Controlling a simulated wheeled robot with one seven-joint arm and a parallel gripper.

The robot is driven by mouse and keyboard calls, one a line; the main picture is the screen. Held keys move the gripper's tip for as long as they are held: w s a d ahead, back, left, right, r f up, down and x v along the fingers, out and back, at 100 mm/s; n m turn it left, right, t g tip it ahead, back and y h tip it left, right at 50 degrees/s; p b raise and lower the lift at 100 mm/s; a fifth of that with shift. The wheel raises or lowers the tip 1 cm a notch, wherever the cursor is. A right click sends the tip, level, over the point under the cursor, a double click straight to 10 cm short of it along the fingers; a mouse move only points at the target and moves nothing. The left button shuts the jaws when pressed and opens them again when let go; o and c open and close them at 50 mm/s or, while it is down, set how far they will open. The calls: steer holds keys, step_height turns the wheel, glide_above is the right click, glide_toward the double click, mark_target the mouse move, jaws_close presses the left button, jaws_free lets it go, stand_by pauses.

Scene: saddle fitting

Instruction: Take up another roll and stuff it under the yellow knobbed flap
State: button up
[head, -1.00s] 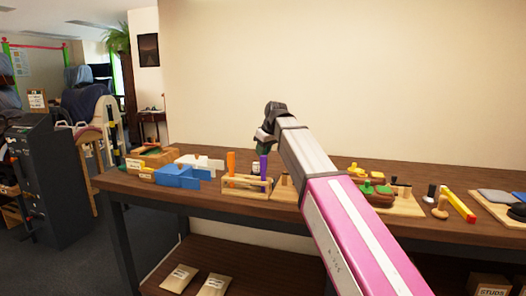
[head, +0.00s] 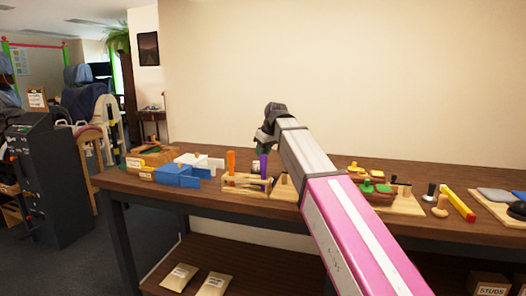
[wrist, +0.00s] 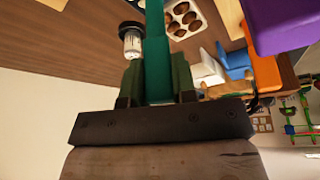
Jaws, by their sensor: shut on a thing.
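My gripper (head: 265,143) is raised above the back of the workbench, over the tool rack. In the wrist view, its dark green fingers (wrist: 157,80) are shut on a long teal piece (wrist: 157,50), which runs up out of the top of the picture. Whether this is a roll I cannot tell. A yellow knobbed piece (head: 355,168), which looks like the yellow flap, lies on the bench right of my arm. A green knobbed piece (head: 375,188) is just in front of it. My arm hides part of the bench there, and the space under the yellow piece cannot be seen.
An orange handle (head: 231,162) and a purple handle (head: 263,167) stand at the wooden rack (head: 232,187). A small labelled jar (wrist: 132,42) is close by. Blue blocks (head: 178,175) are left of the rack. A yellow bar (head: 458,205) lies farther right. The air above the bench is clear.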

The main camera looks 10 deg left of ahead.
steer(key=shift+f, duration=0.75)
stand_by(1.2)
steer(key=shift+r, duration=0.1)
steer(key=shift+r, duration=3.45)
